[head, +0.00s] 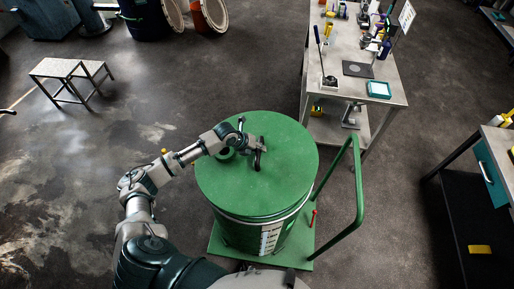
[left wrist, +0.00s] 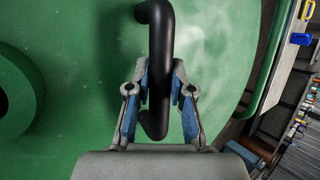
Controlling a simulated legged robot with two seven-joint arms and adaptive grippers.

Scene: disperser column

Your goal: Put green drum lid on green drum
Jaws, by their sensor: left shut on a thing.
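The green drum (head: 245,232) stands upright on a green trolley with a handle. The green drum lid (head: 274,184) lies over the drum's top and appears level; whether it is fully seated I cannot tell. The lid fills much of the left wrist view (left wrist: 70,120). A black handle (left wrist: 160,50) rises from the lid. My left gripper (head: 259,153) is over the lid, shut on this handle, and its blue-padded fingers (left wrist: 160,95) sit on either side of the bar. My right gripper is not in view.
The trolley's green push handle (head: 359,190) rises to the right of the drum. A workbench (head: 345,45) with tools stands behind it. A step stool (head: 60,68) is at the left back. Another bench (head: 498,145) is at the right.

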